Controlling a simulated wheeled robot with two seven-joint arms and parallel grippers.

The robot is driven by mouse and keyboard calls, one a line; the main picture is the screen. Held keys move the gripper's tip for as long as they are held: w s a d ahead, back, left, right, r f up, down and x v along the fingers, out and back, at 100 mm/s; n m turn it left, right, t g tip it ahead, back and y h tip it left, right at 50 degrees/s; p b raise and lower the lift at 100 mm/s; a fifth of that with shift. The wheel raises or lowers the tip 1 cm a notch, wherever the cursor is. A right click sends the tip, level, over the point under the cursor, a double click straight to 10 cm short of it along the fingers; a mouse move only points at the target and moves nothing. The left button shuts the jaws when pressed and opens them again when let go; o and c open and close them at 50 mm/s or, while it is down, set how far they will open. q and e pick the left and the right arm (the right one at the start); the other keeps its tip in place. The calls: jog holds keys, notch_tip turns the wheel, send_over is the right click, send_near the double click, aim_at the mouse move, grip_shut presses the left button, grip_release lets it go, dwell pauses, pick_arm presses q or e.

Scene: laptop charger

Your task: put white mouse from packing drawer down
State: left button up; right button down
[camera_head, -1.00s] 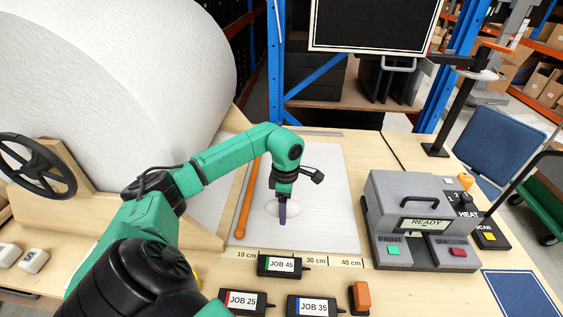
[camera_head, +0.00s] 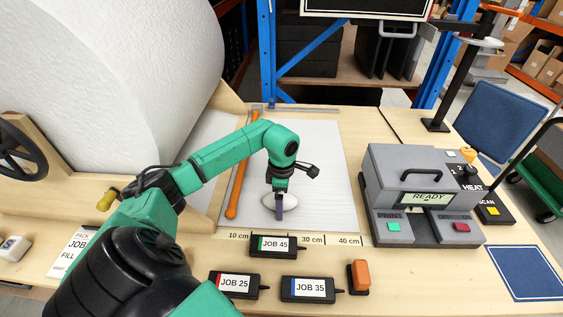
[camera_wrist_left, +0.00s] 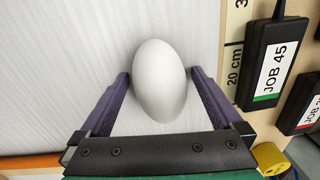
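The white mouse (camera_head: 269,201) is a smooth white oval on the white sheet (camera_head: 325,165) in the middle of the bench. My left gripper (camera_head: 280,211) points down over it, its purple fingers low at the sheet. In the left wrist view the mouse (camera_wrist_left: 160,85) lies between the two spread fingers (camera_wrist_left: 160,75), with what looks like a thin gap at each side. The gripper looks open around it. My right gripper is in no view. No packing drawer can be made out.
Black JOB 45 (camera_head: 273,246), JOB 25 (camera_head: 233,285) and JOB 35 (camera_head: 309,289) blocks lie in front of the sheet. An orange rod (camera_head: 242,165) is left of it. A grey printer (camera_head: 415,195) stands right. The sheet right of the gripper is clear.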

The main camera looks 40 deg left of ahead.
pick_arm(q)
jog(key=shift+r, duration=0.1)
notch_tip(320, 180, up, 12)
jog(key=b, duration=0.3)
jog(key=shift+w+a, duration=0.15)
jog(key=shift+w, duration=0.05)
